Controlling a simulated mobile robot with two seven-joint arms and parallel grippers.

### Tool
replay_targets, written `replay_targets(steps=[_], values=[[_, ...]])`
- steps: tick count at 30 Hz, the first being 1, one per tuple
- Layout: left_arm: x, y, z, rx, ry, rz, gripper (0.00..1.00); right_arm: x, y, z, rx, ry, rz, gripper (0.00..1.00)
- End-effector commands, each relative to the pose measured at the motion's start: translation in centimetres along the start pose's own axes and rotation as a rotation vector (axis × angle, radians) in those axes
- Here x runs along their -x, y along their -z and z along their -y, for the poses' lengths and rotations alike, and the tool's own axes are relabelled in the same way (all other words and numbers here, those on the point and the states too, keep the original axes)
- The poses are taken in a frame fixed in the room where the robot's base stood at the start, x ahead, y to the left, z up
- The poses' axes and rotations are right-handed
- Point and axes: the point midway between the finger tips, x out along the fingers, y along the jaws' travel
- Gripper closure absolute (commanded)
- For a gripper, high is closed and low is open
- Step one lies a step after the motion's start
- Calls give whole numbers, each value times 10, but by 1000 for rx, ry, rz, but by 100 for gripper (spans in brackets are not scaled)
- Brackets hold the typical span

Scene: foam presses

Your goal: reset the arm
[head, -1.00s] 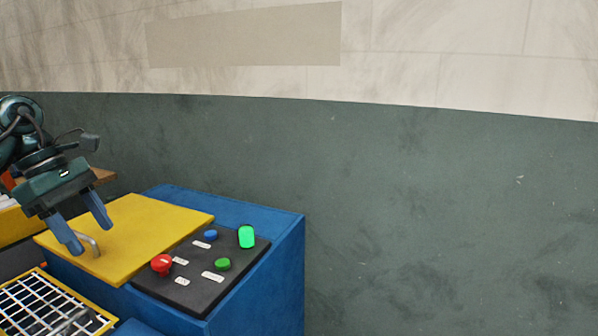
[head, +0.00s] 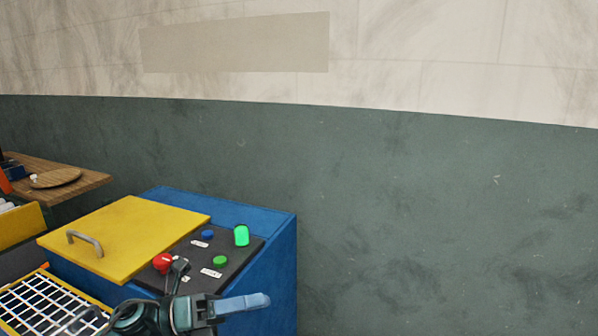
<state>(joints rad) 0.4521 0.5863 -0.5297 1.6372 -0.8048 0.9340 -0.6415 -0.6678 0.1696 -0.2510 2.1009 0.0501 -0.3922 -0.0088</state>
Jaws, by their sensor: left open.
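My left gripper (head: 262,301) is at the bottom of the head view, in front of the blue press (head: 276,275) and its control panel. It points right, is open and holds nothing; it is seen from the side, so its blue fingers overlap. It hides the panel's lower edge. My right gripper is not in view.
The press has a closed yellow lid (head: 130,235) with a grey handle (head: 86,242). Its black panel carries a red knob (head: 163,262), a blue button (head: 207,234), a green button (head: 220,261) and a lit green lamp (head: 241,236). A white grid (head: 40,303) lies lower left.

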Motion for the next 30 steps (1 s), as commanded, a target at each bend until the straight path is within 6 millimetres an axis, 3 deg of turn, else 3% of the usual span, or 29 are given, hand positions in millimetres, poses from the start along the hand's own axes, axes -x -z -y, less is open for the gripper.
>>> replay_targets(steps=[3, 8, 11, 15, 18, 21, 24, 30], values=[[-4, 14, -5, 382, 24, 314, 42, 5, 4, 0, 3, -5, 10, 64], [24, 47, -32, 926, 8, 729, 42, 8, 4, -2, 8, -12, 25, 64], [48, 84, -50, 1244, -19, 961, 42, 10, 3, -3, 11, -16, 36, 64], [85, 159, -64, 1686, -73, 1288, 42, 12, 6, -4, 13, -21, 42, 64], [104, 212, -63, 1936, -116, 1480, 42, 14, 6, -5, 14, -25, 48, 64], [115, 249, -57, 2092, -149, 1606, 42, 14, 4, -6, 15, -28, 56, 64], [119, 268, -52, 2172, -167, 1670, 42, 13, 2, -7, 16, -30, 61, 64], [121, 275, -51, 2198, -174, 1691, 42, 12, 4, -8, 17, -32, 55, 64]])
